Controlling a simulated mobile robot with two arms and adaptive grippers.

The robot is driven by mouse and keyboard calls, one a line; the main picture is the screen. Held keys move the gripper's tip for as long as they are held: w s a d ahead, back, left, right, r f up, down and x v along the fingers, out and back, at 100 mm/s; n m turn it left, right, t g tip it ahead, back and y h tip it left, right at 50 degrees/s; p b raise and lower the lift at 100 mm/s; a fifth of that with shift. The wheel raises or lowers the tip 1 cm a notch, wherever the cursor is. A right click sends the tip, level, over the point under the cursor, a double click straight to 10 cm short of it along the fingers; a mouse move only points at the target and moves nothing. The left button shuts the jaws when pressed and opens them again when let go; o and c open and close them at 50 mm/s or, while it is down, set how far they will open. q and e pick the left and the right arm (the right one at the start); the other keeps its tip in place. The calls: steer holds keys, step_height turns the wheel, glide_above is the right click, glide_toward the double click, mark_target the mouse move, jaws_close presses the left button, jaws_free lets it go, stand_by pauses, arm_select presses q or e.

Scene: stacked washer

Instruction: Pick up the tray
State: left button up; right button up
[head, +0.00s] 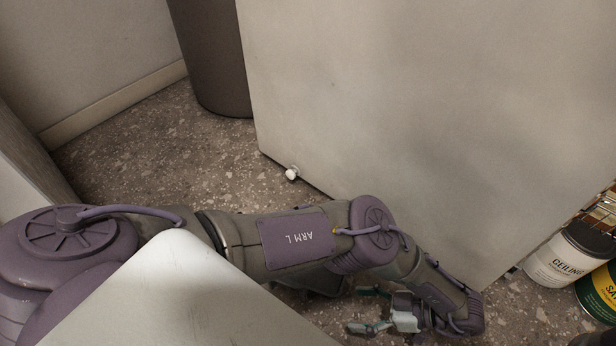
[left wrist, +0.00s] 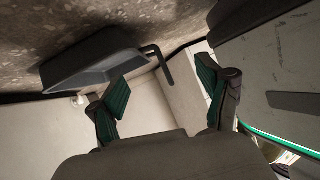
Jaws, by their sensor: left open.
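In the left wrist view, a dark grey, shallow tray-like thing (left wrist: 95,62) lies at the upper left, against the speckled floor and a pale surface. I take it for the tray; I cannot make it out in the head view. My left gripper is low at the bottom of the head view (head: 368,310), beside the big pale panel. Its green-padded fingers stand apart in the left wrist view (left wrist: 162,88), with nothing between them that I can see held. The left finger overlaps the tray's near edge in the picture; contact is unclear. My right gripper is not in view.
A large pale appliance panel (head: 430,110) with a small white foot (head: 292,173) stands behind my left arm. A dark bin (head: 215,55) is at the back left. A white paint can (head: 565,258) and a green one (head: 600,293) stand at the right. Speckled floor (head: 150,145) is clear at left.

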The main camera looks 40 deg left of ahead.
arm_select(q)
steer(key=w+a+t+y, duration=0.1)
steer(key=w+a, duration=0.1)
glide_toward(307, 292)
steer(key=a, duration=0.1)
steer(key=s+a, duration=0.1)
steer(key=a, duration=0.1)
steer(key=shift+s+a+f+p, duration=0.15)
steer(key=shift+a+f+p, duration=0.1)
steer(key=shift+p, duration=0.1)
steer(key=shift+x, duration=3)
steer(key=shift+s+d+f, duration=0.1)
steer(key=shift+d+f, duration=0.05)
steer(key=shift+c, duration=0.3)
steer(key=c, duration=1.2)
steer(key=shift+c, duration=0.2)
